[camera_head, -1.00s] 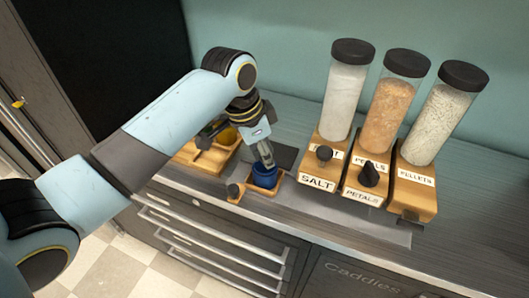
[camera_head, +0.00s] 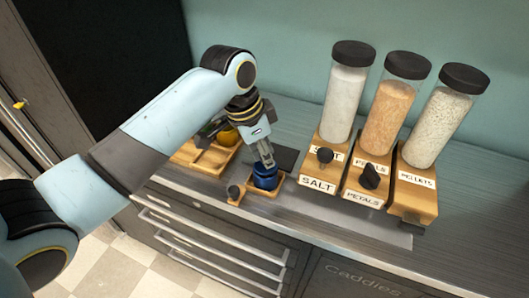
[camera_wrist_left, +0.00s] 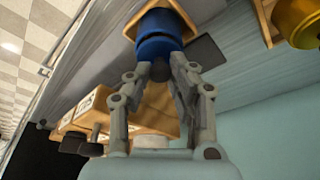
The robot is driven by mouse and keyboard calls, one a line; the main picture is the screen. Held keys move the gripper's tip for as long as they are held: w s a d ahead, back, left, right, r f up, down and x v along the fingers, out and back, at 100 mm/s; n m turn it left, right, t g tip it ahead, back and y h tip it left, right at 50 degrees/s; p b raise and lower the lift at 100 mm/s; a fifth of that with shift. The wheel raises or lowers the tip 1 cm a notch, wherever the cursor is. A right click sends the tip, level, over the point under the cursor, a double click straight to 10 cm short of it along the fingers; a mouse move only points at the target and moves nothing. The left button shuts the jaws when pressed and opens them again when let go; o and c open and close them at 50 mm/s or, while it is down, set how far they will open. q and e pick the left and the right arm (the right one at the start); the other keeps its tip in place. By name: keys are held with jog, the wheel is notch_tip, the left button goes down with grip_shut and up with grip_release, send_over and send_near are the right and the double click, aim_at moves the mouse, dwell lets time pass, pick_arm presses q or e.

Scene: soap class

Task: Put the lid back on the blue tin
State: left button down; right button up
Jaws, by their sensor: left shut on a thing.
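The blue tin (camera_head: 265,180) stands in a small wooden tray (camera_head: 280,185) near the counter's front edge. In the wrist view its dark blue body (camera_wrist_left: 156,22) shows, with a brighter blue lid (camera_wrist_left: 158,47) at the end facing me. My left gripper (camera_head: 266,162) points down over the tin. In the wrist view its fingers (camera_wrist_left: 160,66) are shut around the lid's dark knob (camera_wrist_left: 160,73). The lid lies in line with the tin and looks against it; whether it sits fully down cannot be told. My right gripper is not in view.
A larger wooden tray (camera_head: 200,160) with a yellow tin (camera_head: 229,136) is at the back left. Salt (camera_head: 343,100), petals (camera_head: 388,110) and pellets (camera_head: 441,120) dispensers stand to the right.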

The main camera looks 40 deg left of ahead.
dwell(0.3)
pick_arm(q)
jog(key=c, duration=0.6)
grip_release()
jog(key=shift+r, duration=3.5)
jog(key=shift+c, duration=0.5)
grip_shut()
